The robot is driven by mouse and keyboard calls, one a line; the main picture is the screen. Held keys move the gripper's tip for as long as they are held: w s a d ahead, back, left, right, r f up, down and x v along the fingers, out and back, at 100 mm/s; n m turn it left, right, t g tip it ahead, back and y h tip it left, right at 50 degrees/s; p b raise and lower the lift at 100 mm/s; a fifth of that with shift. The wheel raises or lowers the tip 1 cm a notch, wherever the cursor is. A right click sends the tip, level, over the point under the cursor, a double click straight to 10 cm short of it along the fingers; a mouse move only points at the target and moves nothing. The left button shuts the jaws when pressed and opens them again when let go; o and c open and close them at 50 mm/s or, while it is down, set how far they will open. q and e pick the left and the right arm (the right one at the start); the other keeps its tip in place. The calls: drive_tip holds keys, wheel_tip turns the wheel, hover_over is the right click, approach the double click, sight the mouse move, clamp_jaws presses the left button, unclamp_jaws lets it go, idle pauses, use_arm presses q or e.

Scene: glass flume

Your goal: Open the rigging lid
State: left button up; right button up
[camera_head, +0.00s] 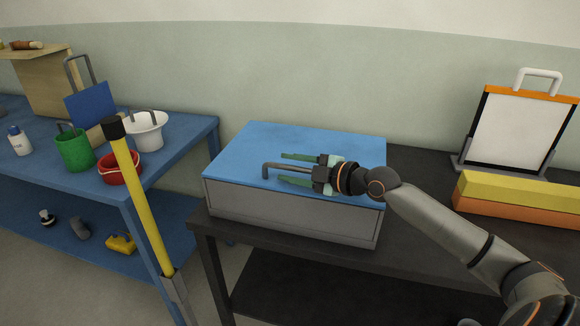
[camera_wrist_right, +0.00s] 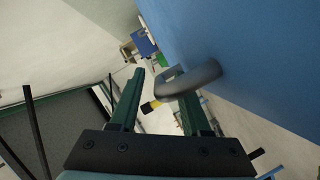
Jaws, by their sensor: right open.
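The rigging lid (camera_head: 250,145) is the blue top of a grey box (camera_head: 290,214) on the dark table, and it lies flat and closed. A grey bar handle (camera_head: 270,165) stands on the lid, and it also shows in the right wrist view (camera_wrist_right: 207,74). My right gripper (camera_head: 281,167) is open just above the lid, its green fingers on either side of the handle. In the right wrist view my right gripper (camera_wrist_right: 158,72) has the bent handle bar at its fingertips, partly in front of one finger. My left gripper is not in view.
A yellow and orange block (camera_head: 515,195) and a framed white board (camera_head: 518,130) are on the table's right. A yellow post (camera_head: 145,205) stands left, before a blue bench (camera_head: 190,135) with a green bucket (camera_head: 75,151), red bucket (camera_head: 121,172) and white bucket (camera_head: 148,133).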

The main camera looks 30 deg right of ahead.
drive_tip(key=shift+c, duration=0.2)
clamp_jaws()
idle(0.3)
idle(1.1)
